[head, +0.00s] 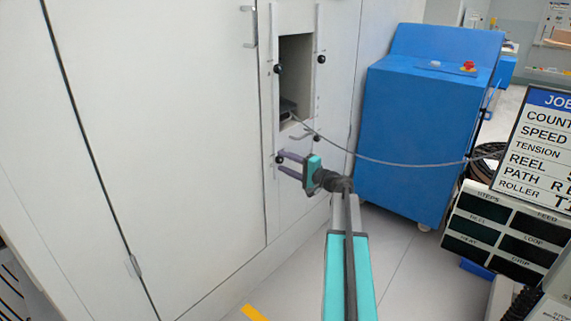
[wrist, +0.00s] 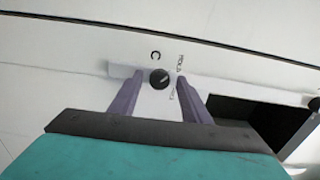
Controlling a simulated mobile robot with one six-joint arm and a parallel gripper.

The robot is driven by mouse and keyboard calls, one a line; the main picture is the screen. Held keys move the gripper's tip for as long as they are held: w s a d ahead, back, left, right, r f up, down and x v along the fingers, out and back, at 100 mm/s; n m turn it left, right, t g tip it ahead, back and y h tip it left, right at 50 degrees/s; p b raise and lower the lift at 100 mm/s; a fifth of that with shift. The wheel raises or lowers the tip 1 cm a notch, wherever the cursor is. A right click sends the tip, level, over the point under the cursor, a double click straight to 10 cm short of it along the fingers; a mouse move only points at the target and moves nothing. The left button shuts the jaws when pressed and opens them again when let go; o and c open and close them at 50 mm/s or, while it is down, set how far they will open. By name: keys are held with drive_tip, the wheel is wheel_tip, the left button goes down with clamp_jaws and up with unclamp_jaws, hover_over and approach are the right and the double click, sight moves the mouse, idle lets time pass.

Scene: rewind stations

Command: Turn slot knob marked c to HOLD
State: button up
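The slot knob marked C is a round black knob (wrist: 159,79) on a white panel. The letter C stands beside it, with HOLD near the right finger and a second small label too blurred to read. In the head view the knob (head: 280,159) is at the lower left corner of the slot panel. My gripper (wrist: 158,76) is open, its two purple fingers on either side of the knob with visible gaps, so it does not look gripped. In the head view my gripper (head: 283,164) reaches the panel from the right. The knob's pointer direction is unclear.
Other black knobs sit at the upper left (head: 278,69), upper right (head: 321,59) and lower right (head: 316,138) around a dark opening (head: 296,75). A grey cable (head: 390,165) runs from it past a blue machine (head: 415,130). A job board (head: 540,150) stands right. Floor is clear below.

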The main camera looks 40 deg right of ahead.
drive_tip(key=shift+s, duration=0.1)
drive_tip(key=p+v, duration=0.3)
drive_tip(key=v, duration=1)
drive_tip(key=shift+s, duration=0.35)
